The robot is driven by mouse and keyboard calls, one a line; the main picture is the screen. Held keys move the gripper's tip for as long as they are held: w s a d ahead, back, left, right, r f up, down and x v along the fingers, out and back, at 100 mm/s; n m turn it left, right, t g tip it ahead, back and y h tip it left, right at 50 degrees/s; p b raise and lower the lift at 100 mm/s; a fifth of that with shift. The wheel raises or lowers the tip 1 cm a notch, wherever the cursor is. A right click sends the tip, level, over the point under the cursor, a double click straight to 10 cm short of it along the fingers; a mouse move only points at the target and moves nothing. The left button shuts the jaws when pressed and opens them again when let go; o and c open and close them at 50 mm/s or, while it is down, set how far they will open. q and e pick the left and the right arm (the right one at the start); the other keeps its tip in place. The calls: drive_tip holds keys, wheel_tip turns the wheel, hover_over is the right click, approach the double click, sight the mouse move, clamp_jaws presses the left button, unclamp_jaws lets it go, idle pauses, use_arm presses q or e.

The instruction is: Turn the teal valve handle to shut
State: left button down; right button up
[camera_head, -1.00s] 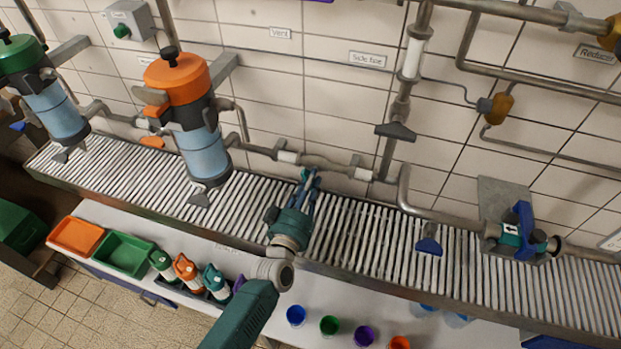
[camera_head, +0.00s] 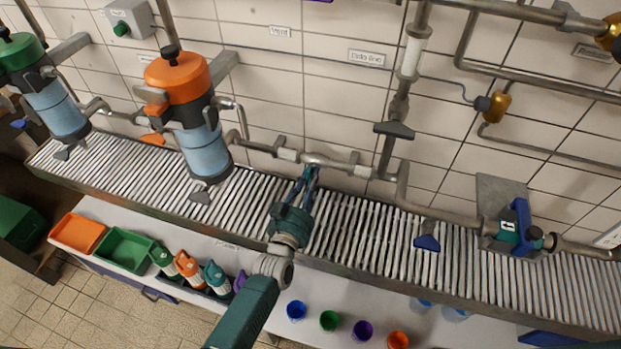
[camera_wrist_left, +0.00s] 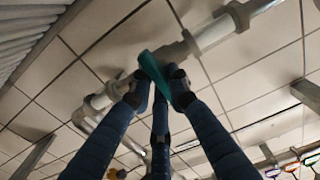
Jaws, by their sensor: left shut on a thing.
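The teal valve handle (camera_wrist_left: 156,72) shows in the left wrist view between my left gripper's fingertips, next to the grey pipe and its white collar. My left gripper (camera_head: 310,172) reaches over the slatted rack to the wall pipe (camera_head: 325,161) in the head view. It is shut on the teal handle, which the fingers mostly hide in the head view. In the left wrist view the dark blue fingers of the left gripper (camera_wrist_left: 157,92) come up from below on both sides of the handle. My right gripper is in neither view.
An orange-topped canister (camera_head: 185,90) stands left of the gripper. A valve with a blue handle (camera_head: 519,222) is on the right. Bottles (camera_head: 188,266), an orange tray (camera_head: 77,233), a green tray (camera_head: 124,250) and several coloured cups (camera_head: 330,320) are on the counter below the rack (camera_head: 370,228).

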use_arm(q)
drive_tip(key=c, duration=1.7)
unclamp_jaws()
drive_tip(key=shift+o, duration=0.2)
drive_tip(key=shift+s, duration=0.1)
drive_tip(key=v, duration=1.2)
drive_tip(key=shift+a, duration=0.1)
